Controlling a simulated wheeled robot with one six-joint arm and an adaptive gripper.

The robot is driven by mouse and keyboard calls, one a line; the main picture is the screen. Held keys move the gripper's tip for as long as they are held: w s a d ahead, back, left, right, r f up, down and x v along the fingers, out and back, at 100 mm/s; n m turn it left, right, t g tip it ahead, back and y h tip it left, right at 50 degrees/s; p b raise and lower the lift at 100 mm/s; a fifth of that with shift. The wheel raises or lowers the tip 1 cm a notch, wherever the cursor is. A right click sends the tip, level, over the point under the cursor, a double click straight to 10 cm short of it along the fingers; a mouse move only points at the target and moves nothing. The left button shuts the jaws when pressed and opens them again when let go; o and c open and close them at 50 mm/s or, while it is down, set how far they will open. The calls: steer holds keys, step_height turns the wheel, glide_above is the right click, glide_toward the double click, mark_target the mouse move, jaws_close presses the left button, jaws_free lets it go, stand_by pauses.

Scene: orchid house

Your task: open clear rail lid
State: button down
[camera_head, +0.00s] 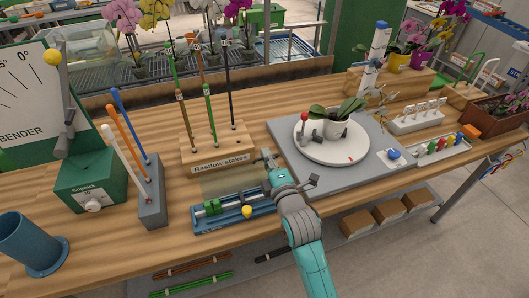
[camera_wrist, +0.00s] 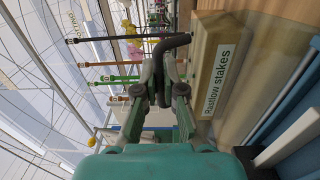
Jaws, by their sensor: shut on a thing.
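The clear rail lid (camera_head: 228,184) is a see-through panel standing raised along the back of the blue rail tray (camera_head: 200,228), in front of the stake block. My gripper (camera_head: 266,160) is at the lid's right end. In the wrist view my gripper (camera_wrist: 163,72) is shut on a dark bent handle (camera_wrist: 172,42), which appears to belong to the lid. Where handle and lid join is not clear. The wrist view also shows the blurred lid panel (camera_wrist: 262,72) at right.
The wooden block marked "Rastlow stakes" (camera_head: 218,153) stands close behind the lid, with several tall stakes. A grey board with a white turntable (camera_head: 349,153) and potted orchid is close at right. A grey holder (camera_head: 151,198) with coloured sticks stands at left.

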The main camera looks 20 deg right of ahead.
steer(key=shift+s, duration=0.8)
steer(key=c, duration=1.6)
jaws_free()
steer(key=shift+o, duration=0.2)
steer(key=s, duration=1.2)
steer(key=shift+f, duration=0.2)
